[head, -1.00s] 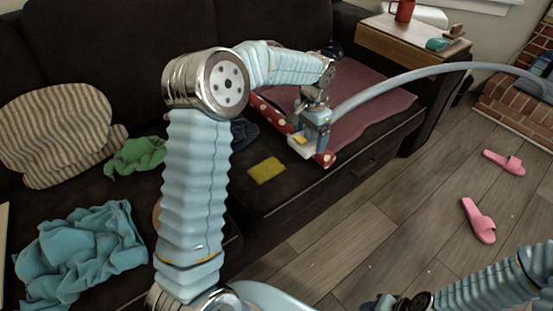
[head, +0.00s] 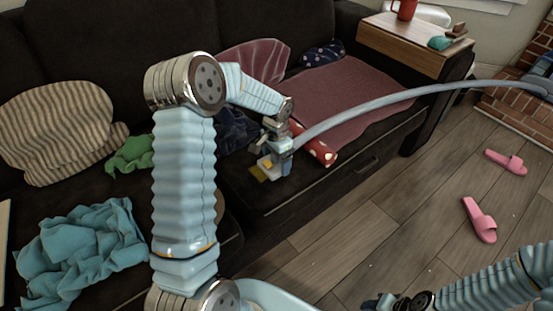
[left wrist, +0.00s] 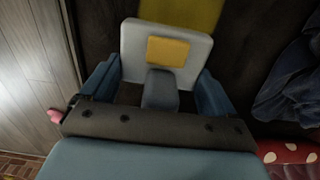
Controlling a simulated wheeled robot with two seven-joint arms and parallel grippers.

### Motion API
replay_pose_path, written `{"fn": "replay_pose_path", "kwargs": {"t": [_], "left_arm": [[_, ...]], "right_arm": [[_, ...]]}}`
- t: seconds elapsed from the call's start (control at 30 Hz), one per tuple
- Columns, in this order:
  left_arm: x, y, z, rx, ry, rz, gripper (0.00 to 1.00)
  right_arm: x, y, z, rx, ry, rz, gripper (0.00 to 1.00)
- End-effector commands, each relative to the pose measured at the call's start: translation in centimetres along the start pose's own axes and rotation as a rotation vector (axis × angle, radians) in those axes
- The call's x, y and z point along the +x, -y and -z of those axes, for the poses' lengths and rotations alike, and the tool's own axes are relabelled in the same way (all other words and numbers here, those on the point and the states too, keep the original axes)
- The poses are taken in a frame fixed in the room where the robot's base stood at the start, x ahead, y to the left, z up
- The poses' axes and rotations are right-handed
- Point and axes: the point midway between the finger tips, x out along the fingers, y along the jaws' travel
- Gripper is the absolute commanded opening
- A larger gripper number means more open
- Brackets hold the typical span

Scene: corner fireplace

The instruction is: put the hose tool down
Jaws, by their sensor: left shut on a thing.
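The hose tool (head: 266,166) has a pale grey head with an orange-yellow patch. It also shows in the left wrist view (left wrist: 140,45). My left gripper (head: 277,152) is shut on it, with blue fingers on either side of its neck. They hold it at the sofa seat, over or beside a flat yellow piece (head: 256,175); I cannot tell whether it touches the seat. A pale blue-grey hose (head: 400,97) arches from the tool to the right. My right gripper (head: 385,302) shows at the bottom edge, its jaws unclear.
The dark sofa (head: 285,200) holds a red blanket (head: 350,100), a red polka-dot item (head: 318,150), dark blue cloth (head: 236,132), a green cloth (head: 130,154) and a teal cloth (head: 85,245). Pink slippers (head: 480,219) lie on the floor.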

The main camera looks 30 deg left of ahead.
Motion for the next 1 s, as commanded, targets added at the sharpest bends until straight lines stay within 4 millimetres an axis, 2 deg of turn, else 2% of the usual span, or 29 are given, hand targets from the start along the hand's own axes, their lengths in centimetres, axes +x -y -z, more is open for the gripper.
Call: {"fn": "replay_pose_path", "kwargs": {"t": [0.17,0.2,0.27,0.57,0.67,1.0], "left_arm": [[0.2,0.0,0.1,0.000,-0.001,0.000,0.65],[0.2,0.0,0.0,0.000,0.000,0.000,0.92],[0.2,0.0,0.0,0.000,0.000,0.000,1.00],[-0.4,0.0,0.1,0.000,-0.002,0.001,1.00],[-1.9,0.0,0.1,-0.001,-0.004,0.002,1.00],[-9.4,0.0,0.1,0.001,-0.004,0.002,1.00]], "right_arm": [[0.2,-0.1,0.0,0.001,-0.001,-0.001,0.43],[0.2,-0.1,0.0,0.001,-0.001,-0.001,0.43],[0.1,-0.1,0.0,0.001,-0.001,-0.001,0.43],[-0.1,0.1,0.0,0.000,0.000,0.000,0.43],[-0.1,0.1,0.0,0.000,0.000,0.000,0.43],[-0.4,0.3,-0.1,-0.002,0.002,0.002,0.43]]}}
